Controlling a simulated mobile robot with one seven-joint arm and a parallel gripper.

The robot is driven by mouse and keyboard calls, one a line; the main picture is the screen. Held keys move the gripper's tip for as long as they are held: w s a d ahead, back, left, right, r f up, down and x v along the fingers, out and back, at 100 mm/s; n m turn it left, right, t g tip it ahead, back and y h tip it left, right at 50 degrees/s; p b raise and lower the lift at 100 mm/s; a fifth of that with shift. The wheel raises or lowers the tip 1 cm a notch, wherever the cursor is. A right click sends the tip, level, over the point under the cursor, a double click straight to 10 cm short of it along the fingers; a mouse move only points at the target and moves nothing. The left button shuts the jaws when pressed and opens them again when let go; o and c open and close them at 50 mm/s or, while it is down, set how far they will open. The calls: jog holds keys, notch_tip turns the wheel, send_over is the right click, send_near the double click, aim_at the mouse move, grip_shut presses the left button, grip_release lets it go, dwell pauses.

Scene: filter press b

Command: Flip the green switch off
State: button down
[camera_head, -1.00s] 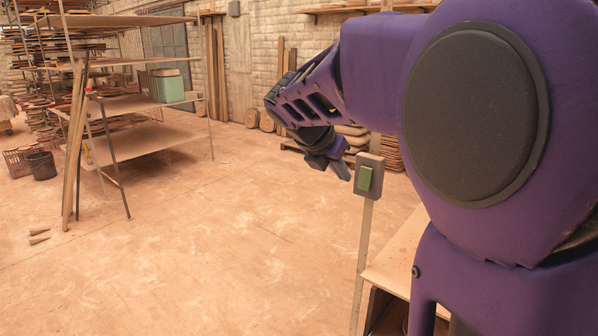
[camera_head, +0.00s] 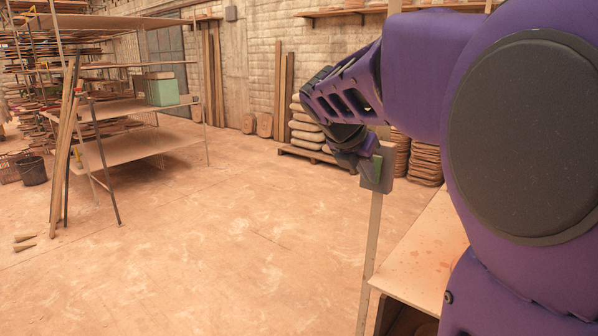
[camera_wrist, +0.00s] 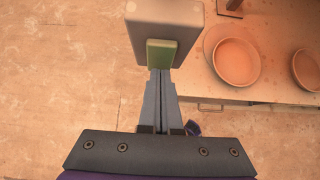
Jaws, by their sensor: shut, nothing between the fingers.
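The green switch (camera_head: 376,171) sits on a grey box (camera_head: 388,168) at the top of a thin post (camera_head: 372,240). In the wrist view the green switch (camera_wrist: 161,53) is on the near face of the box (camera_wrist: 165,22). My gripper (camera_head: 368,172) is shut and empty. In the wrist view my gripper's fingertips (camera_wrist: 161,72) are at the lower edge of the switch and seem to touch it or nearly so. In the head view the gripper hides part of the switch. I cannot tell the switch's exact position.
A wooden table (camera_head: 425,255) stands just right of the post; bowls (camera_wrist: 237,62) lie on it in the wrist view. Stacked sacks (camera_head: 307,130) lie on a pallet behind. A shelf rack (camera_head: 130,145) stands far left. The floor left of the post is clear.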

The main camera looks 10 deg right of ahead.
jog(key=shift+r, duration=0.1)
jog(key=shift+w+d+f+p, duration=0.15)
jog(key=shift+d+f+p, duration=0.1)
jog(key=shift+p, duration=0.45)
jog(key=shift+r, duration=0.1)
jog(key=shift+r+p, duration=0.8)
jog(key=shift+p, duration=0.2)
jog(key=shift+a, duration=0.1)
